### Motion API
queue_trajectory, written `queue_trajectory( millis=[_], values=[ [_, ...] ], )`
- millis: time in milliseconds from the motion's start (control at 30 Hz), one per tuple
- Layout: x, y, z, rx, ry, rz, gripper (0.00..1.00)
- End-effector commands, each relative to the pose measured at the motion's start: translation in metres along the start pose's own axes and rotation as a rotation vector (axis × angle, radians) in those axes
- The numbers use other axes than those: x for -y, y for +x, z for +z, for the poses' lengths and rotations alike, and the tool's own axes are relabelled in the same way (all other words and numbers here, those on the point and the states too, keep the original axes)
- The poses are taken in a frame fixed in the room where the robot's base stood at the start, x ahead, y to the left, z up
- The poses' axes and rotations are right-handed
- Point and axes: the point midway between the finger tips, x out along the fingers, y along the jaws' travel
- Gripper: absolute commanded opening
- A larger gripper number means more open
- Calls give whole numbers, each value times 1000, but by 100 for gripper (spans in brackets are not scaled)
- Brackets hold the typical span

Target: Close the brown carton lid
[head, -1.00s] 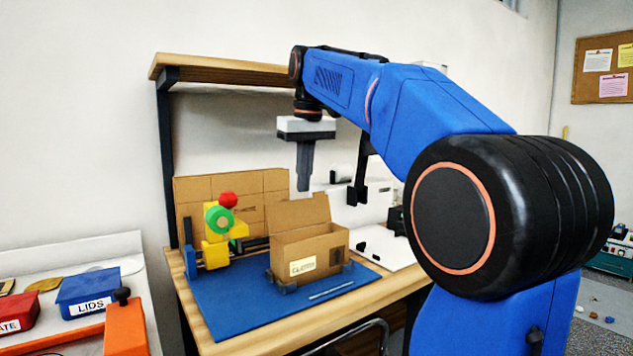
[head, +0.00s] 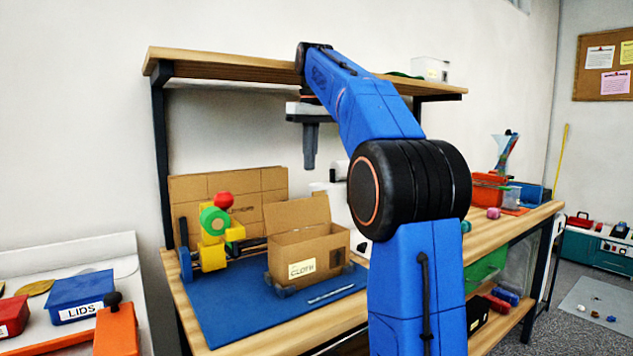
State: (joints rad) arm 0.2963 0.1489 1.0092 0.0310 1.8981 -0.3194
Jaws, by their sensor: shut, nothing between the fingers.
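The brown carton (head: 325,262) stands on the blue mat (head: 225,322) on the wooden bench, with a label reading CLOTH on its front. Its lid (head: 297,213) stands up open along the back edge, tilted a little backward. My gripper (head: 310,166) points down, shut and empty, above and slightly right of the lid's top edge in the picture. A gap shows between the fingertips and the lid. The inside of the carton is mostly hidden by its front wall.
A yellow, green and red device (head: 215,235) stands left of the carton. A brown cardboard panel (head: 262,190) stands behind. A wooden shelf (head: 230,72) runs overhead, close to my arm. A white table (head: 70,262) with a blue LIDS box (head: 82,295) is at left.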

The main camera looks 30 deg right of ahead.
Motion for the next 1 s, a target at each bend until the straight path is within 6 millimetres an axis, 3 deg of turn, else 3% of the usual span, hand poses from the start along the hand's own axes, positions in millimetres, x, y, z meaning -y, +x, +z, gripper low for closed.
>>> queue_trajectory(
  millis=[367, 700, 1000],
  values=[
    [0, 65, 1, 2, 0, 0, 0],
    [0, 54, 35, -2, 1, 1, 0],
    [0, 53, 38, -1, 0, 0, 0]
  ],
)
